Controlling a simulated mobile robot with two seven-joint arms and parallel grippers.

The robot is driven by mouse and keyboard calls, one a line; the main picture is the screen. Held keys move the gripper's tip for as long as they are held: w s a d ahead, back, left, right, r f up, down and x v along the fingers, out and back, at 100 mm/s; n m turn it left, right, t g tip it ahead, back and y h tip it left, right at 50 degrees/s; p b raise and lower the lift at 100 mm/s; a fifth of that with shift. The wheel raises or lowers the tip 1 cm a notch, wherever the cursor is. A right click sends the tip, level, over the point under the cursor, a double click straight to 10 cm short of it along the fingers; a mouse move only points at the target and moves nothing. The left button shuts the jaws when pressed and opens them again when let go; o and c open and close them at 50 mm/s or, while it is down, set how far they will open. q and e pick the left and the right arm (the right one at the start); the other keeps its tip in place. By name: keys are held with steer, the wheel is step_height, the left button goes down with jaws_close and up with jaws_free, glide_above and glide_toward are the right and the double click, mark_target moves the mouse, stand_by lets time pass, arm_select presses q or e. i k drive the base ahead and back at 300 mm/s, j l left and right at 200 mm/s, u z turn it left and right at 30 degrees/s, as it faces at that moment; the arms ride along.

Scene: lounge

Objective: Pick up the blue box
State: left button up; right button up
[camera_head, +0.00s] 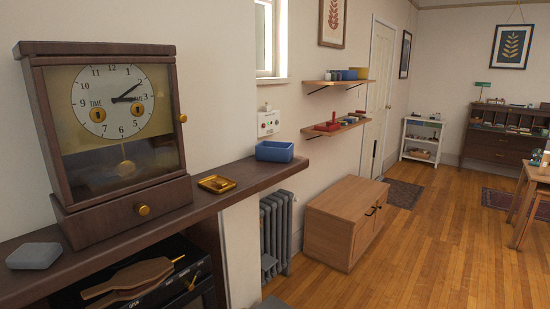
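A blue box (274,152), open at the top, stands on the dark wooden mantel shelf (235,184), near its far right end by the wall. Smaller blue containers (348,75) sit on the upper wall shelf further back; they are too small to make out in detail. Neither of my grippers is in view, and nothing touches the blue box.
A wooden clock (122,150), a gold tray (216,184) and a grey rounded block (34,256) are on the mantel. A radiator (275,232) and wooden cabinet (342,222) stand beyond it.

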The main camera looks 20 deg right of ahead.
mark_target(266, 150)
steer(key=i+l+u, duration=0.1)
steer(key=u, duration=0.75)
steer(key=l+u, duration=0.7)
steer(key=l, duration=0.15)
steer(key=k+l+u, duration=0.15)
steer(key=l, duration=0.3)
steer(key=l+u, duration=0.15)
steer(key=l, duration=0.3)
steer(key=k+l, duration=0.1)
steer(key=l, duration=0.35)
steer(key=k+l, duration=0.1)
steer(key=l, duration=0.35)
steer(key=k+l+u, duration=0.1)
steer(key=l, duration=0.35)
steer(key=k+l, duration=0.15)
steer(key=l, duration=0.25)
steer(key=k+l, duration=0.1)
steer(key=l, duration=0.35)
steer(key=u, duration=0.05)
